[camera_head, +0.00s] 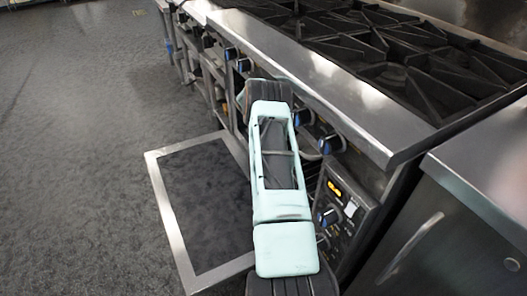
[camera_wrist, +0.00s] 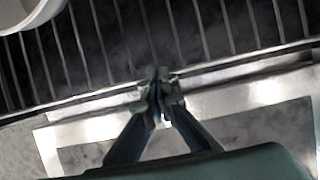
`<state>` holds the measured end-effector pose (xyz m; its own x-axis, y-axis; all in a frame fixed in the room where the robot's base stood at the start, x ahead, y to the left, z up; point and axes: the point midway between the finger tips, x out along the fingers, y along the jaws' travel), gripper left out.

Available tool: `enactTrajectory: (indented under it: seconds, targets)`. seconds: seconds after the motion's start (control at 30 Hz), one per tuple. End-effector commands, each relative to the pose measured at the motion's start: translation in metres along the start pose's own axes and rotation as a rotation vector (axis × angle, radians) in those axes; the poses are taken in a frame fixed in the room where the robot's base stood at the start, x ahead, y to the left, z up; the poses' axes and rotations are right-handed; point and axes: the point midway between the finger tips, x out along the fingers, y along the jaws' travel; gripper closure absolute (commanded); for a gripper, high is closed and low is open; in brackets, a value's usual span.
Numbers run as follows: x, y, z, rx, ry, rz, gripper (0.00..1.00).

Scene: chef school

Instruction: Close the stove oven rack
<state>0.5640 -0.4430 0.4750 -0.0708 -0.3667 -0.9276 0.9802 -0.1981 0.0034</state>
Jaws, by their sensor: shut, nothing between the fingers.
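The stove (camera_head: 330,85) runs along the right in the head view, with its oven door (camera_head: 168,205) folded down flat over the floor. The door's metal frame also shows at the bottom of the wrist view (camera_wrist: 48,150). The oven rack (camera_wrist: 100,40), a row of thin metal bars, fills the upper part of the wrist view and is mostly hidden behind my arm in the head view. My gripper (camera_wrist: 162,80) is shut and empty, its fingertips at the rack's front bar. I cannot tell whether they touch it. In the head view my arm hides the gripper.
A pale round-edged item (camera_wrist: 35,14) shows at the top left of the wrist view, over the rack. Blue-ringed knobs (camera_head: 331,144) line the stove front. A steel cabinet (camera_head: 440,230) stands at the lower right. The grey floor (camera_head: 80,130) on the left is clear.

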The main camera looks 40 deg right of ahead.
Motion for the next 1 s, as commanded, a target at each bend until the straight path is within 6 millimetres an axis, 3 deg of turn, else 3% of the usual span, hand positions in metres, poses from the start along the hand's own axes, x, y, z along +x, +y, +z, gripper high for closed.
enactTrajectory:
  seconds: [0.53,0.67,0.83,1.0]
  targets:
    - [0.007,-0.005,-0.001,-0.003,0.006,-0.012,1.00]
    - [0.002,-0.003,-0.009,-0.004,0.007,-0.011,1.00]
    - [-0.015,0.002,-0.037,-0.005,0.003,-0.005,1.00]
    - [-0.059,0.004,-0.034,0.002,0.000,0.000,1.00]
